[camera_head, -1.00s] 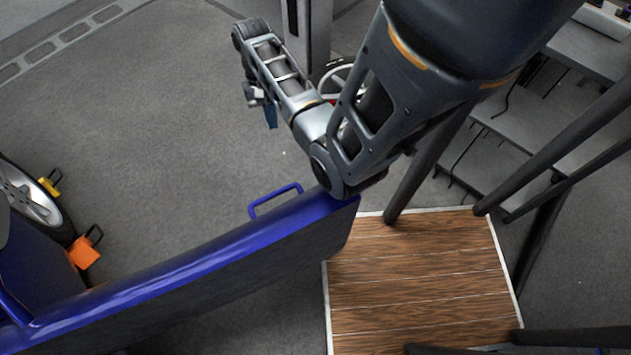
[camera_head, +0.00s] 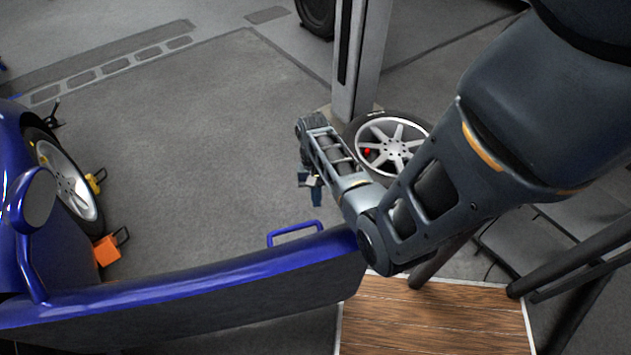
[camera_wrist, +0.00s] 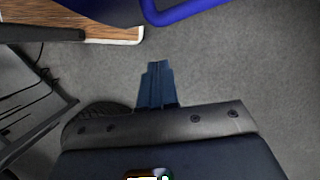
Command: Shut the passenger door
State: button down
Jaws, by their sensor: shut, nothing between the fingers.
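The blue passenger door (camera_head: 190,292) stands swung open across the lower left of the head view, its inner dark panel facing me. Its blue handle (camera_head: 294,230) rises from the far side near the door's free end. My arm reaches over that free end, and my gripper (camera_head: 317,196) hangs beyond the door, above the grey floor. In the wrist view my gripper (camera_wrist: 156,72) is shut and empty, pointing toward the handle (camera_wrist: 185,10) at the top edge, with a gap between them. Whether my arm touches the door's end cannot be told.
The blue car body (camera_head: 20,150) with its mirror is at the left. An orange wheel chock (camera_head: 107,250) sits by its wheel (camera_head: 68,187). A loose wheel (camera_head: 392,147) lies by a grey post (camera_head: 357,70). A wooden platform (camera_head: 435,315) is at lower right. Floor beyond the door is clear.

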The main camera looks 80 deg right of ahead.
jog(key=shift+s+a, duration=0.2)
jog(key=shift+a, duration=0.55)
jog(key=shift+s+a, duration=0.2)
jog(key=shift+a, duration=0.5)
jog(key=shift+a+p, duration=0.1)
jog(key=shift+p, duration=0.2)
